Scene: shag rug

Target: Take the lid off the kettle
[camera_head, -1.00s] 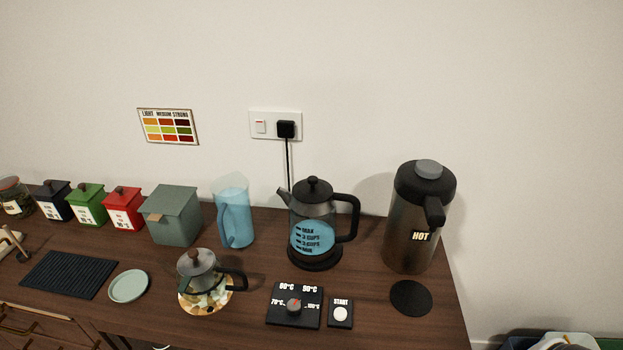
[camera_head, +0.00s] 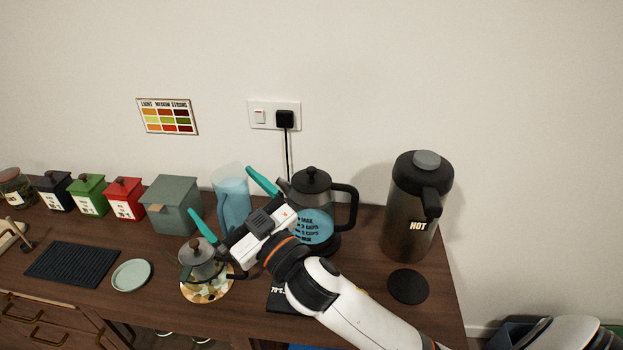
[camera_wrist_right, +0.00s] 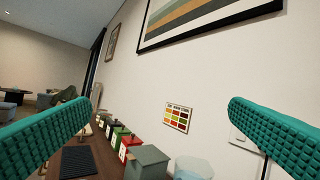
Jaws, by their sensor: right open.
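The kettle (camera_head: 318,228) stands on the counter, a clear jug with blue water, a black handle and a black lid. Its lid (camera_head: 311,180) is seated on top with a dark knob. My right gripper (camera_head: 228,199) reaches in from the lower right, in front of the kettle and to the left of its lid. Its teal fingers are wide apart and empty, and my arm hides the kettle's lower part. In the right wrist view the open fingers (camera_wrist_right: 165,130) frame the wall and canisters; the kettle is not seen there. My left gripper is not in view.
A small teapot (camera_head: 202,262) on a round trivet sits below the fingers. A blue pitcher (camera_head: 231,200) stands behind them. A tall HOT dispenser (camera_head: 412,212) stands right of the kettle, with a black coaster (camera_head: 408,286) before it. My arm covers most of the control panel.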

